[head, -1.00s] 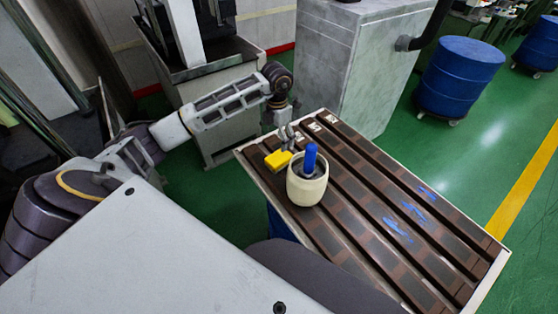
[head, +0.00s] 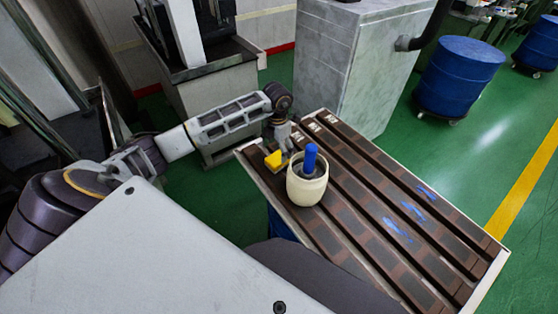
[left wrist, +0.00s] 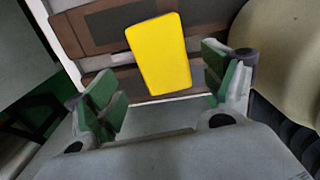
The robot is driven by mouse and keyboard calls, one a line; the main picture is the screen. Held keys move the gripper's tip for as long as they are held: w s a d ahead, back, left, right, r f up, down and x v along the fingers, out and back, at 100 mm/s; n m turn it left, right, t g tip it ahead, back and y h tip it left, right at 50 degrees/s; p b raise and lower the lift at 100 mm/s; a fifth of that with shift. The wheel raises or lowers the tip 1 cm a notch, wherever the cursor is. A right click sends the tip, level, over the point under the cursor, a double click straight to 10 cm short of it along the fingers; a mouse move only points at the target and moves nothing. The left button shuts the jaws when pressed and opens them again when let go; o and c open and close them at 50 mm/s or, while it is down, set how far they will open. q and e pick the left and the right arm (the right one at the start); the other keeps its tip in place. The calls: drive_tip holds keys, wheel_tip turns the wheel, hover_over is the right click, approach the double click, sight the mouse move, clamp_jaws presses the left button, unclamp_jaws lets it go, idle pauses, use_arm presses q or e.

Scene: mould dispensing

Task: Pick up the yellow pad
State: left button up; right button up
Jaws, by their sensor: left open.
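The yellow pad (head: 273,159) lies near the left corner of the brown slatted table, just left of the cream pot. In the left wrist view the yellow pad (left wrist: 160,53) appears ahead of and between the two green-padded fingers. My left gripper (head: 281,150) is above and close beside the pad, partly covering it in the head view. In the left wrist view my left gripper (left wrist: 162,88) is open, with a finger on either side of the pad's near end and visible gaps. My right gripper is not in view.
The cream pot (head: 306,190) with a blue handle (head: 310,158) stands right beside the pad. The slatted table (head: 375,205) has a raised pale rim and blue marks to the right. A grey cabinet (head: 345,70) stands behind it.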

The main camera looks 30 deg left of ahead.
sight(279, 156)
use_arm(q)
drive_tip(key=f, duration=0.3)
drive_tip(key=shift+d+f, duration=0.25)
drive_tip(key=shift+w+f, duration=0.1)
drive_tip(key=shift+f, duration=0.55)
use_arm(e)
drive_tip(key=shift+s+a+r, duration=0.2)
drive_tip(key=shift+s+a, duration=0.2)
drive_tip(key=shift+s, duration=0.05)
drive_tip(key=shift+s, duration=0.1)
use_arm(q)
drive_tip(key=c, duration=1.1)
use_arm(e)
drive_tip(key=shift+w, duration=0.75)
